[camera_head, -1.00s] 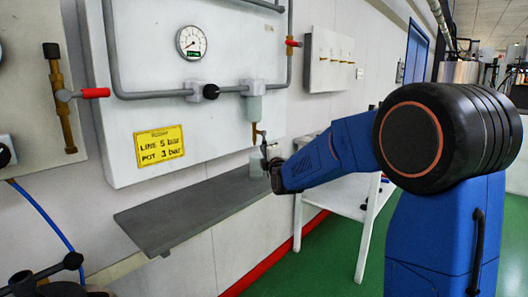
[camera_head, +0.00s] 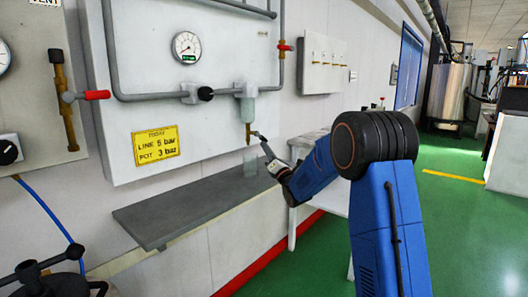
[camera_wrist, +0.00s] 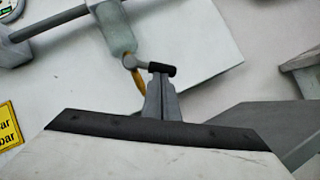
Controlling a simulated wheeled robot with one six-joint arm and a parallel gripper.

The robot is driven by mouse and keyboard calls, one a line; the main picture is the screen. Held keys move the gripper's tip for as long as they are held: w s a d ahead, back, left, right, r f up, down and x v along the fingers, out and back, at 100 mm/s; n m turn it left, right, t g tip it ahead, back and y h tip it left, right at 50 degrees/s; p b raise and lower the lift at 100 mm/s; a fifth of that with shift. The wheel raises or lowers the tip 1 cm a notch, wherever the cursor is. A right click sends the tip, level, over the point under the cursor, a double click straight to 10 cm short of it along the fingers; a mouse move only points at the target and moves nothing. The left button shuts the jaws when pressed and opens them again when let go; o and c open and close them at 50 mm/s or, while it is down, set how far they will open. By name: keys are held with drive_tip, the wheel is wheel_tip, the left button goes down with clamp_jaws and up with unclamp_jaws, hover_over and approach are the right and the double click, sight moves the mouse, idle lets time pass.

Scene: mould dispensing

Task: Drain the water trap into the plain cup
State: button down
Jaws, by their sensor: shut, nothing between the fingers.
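The water trap (camera_head: 247,106) is a pale translucent bowl under the grey pipe on the wall panel. A brass drain (camera_head: 248,131) hangs from its bottom. In the wrist view the trap (camera_wrist: 115,30) is at upper middle, and a small drain lever with a black grip (camera_wrist: 162,69) sticks out to the right. My gripper (camera_head: 265,146) is shut and empty, its tips at or very near that lever; I cannot tell if they touch. In the wrist view its fingers (camera_wrist: 161,84) point at the black grip. A clear cup (camera_head: 250,164) appears to stand on the shelf below the drain, faint and partly hidden.
A grey shelf (camera_head: 180,212) runs along the wall under the panel. A yellow sign (camera_head: 156,143) reads line 5 bar, pot 3 bar. A gauge (camera_head: 187,46) and red-handled valves are on the pipes. A white table (camera_head: 304,147) stands behind my arm. Green floor is open at right.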

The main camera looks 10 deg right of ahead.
drive_tip(key=n+y, duration=0.1)
drive_tip(key=n, duration=0.1)
drive_tip(key=d+n+y, duration=0.1)
drive_tip(key=n+y, duration=0.1)
drive_tip(key=w+r+n+y, duration=0.1)
drive_tip(key=n, duration=0.1)
drive_tip(key=shift+d+g, duration=0.3)
drive_tip(key=shift+w+r+n+y, duration=0.2)
drive_tip(key=shift+n+y, duration=0.1)
drive_tip(key=shift+y, duration=0.1)
drive_tip(key=shift+w+d+r, duration=0.15)
drive_tip(key=shift+d+r, duration=0.2)
drive_tip(key=shift+r, duration=0.15)
drive_tip(key=shift+d+r, duration=0.1)
drive_tip(key=shift+r, duration=0.05)
drive_tip(key=shift+w, duration=0.1)
